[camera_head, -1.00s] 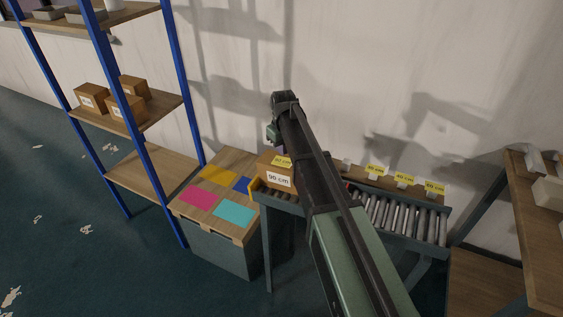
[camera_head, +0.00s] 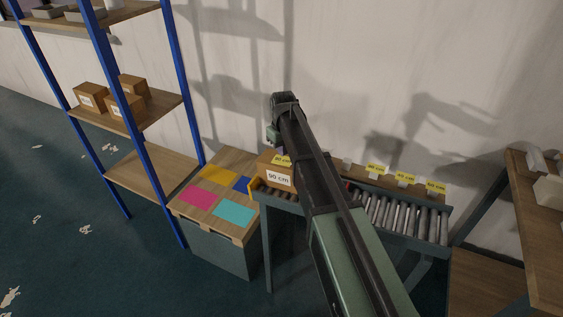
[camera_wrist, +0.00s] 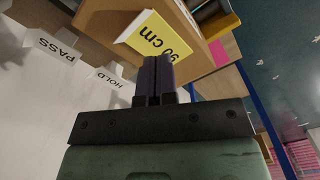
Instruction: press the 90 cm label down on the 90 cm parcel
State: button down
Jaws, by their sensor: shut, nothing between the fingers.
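The 90 cm parcel (camera_head: 265,168) is a brown box at the left end of the roller conveyor, with a white "90 cm" marking on its front. The yellow 90 cm label (camera_head: 283,160) is on its top. In the wrist view the label (camera_wrist: 155,36) lies on the brown parcel (camera_wrist: 190,62), with its pale near edge showing; I cannot tell whether it lies fully flat. My gripper (camera_wrist: 158,62) is shut and empty, its fingertips beside the label's lower edge in the picture. Contact cannot be told. In the head view my arm hides the fingers.
Several yellow tags (camera_head: 405,179) stand along the back of the roller conveyor (camera_head: 400,218). White PASS (camera_wrist: 50,46) and HOLD (camera_wrist: 103,78) cards show in the wrist view. A crate with coloured squares (camera_head: 195,197) stands left of the conveyor, beside a blue-framed shelf (camera_head: 150,170).

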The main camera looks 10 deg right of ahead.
aim_at(283, 160)
jog(key=shift+f+b, duration=1.3)
jog(key=shift+f, duration=0.1)
dwell(1.3)
notch_tip(283, 160, up, 7)
jog(key=p, duration=0.7)
jog(key=shift+r, duration=0.1)
jog(key=s+m, duration=0.4)
jog(key=s, duration=2.2)
jog(key=shift+s, duration=0.4)
